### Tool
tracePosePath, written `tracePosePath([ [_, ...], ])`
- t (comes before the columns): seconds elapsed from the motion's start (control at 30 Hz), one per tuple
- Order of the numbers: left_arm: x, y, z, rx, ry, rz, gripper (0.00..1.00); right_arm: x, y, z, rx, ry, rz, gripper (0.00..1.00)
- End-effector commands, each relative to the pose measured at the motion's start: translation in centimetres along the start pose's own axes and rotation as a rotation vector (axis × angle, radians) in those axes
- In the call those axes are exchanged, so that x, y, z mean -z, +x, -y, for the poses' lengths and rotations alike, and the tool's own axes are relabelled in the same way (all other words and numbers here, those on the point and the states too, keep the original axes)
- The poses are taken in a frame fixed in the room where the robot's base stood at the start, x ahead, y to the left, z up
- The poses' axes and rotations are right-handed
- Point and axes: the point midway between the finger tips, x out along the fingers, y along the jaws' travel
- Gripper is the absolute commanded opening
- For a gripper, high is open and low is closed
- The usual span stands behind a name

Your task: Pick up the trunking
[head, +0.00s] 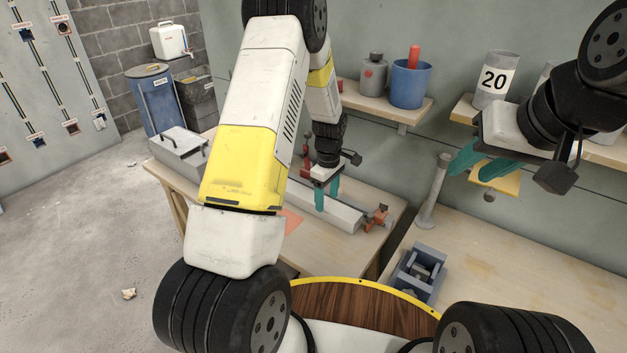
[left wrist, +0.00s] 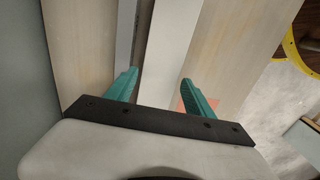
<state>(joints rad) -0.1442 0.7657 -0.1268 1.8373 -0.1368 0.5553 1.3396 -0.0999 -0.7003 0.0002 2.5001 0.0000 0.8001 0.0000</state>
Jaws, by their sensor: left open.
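The trunking (head: 341,215) is a long pale grey bar lying on the wooden table at centre. My arm hides part of it in the head view. My left gripper (head: 327,198) points down over the trunking with its teal fingers apart. In the left wrist view the trunking (left wrist: 168,50) runs lengthwise between the two open fingers of the left gripper (left wrist: 160,84). I cannot tell whether the fingers touch it. My right gripper (head: 481,163) is raised at the right by the shelf, its teal fingers apart and empty.
An orange clamp-like piece (head: 377,218) stands at the trunking's right end. A grey toolbox (head: 180,150) sits at the table's left. A grey-blue bin (head: 417,275) and an upright grey post (head: 433,195) stand on the right bench. Shelves hold a blue bucket (head: 410,84) and cans.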

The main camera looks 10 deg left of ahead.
Motion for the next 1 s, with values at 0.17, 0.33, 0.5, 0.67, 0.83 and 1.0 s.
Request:
tracePosePath([
  [0.17, -0.2, 2.9, 0.0, 0.003, 0.0, 0.001, 0.62, 0.0, 0.0, 0.0, 0.0, 0.0, 0.0, 0.36],
  [0.33, -0.2, 4.1, -0.1, 0.001, 0.001, 0.0, 0.62, 0.0, 0.0, 0.0, 0.0, 0.0, 0.0, 0.36],
  [0.5, -0.2, 4.2, -0.1, 0.0, 0.001, 0.0, 0.62, 0.0, 0.0, 0.0, 0.0, 0.0, 0.0, 0.36],
  [0.67, -0.2, 4.2, -0.1, 0.0, 0.001, 0.0, 0.38, 0.0, 0.0, 0.0, 0.0, 0.0, 0.0, 0.36],
  [0.83, -0.2, 4.1, -0.1, 0.0, 0.001, 0.0, 0.05, 0.0, 0.0, 0.0, 0.0, 0.0, 0.0, 0.36],
  [1.0, -0.1, 4.1, -0.1, -0.002, 0.001, -0.001, 0.0, 0.0, 0.0, 0.0, 0.0, 0.0, 0.0, 0.36],
])
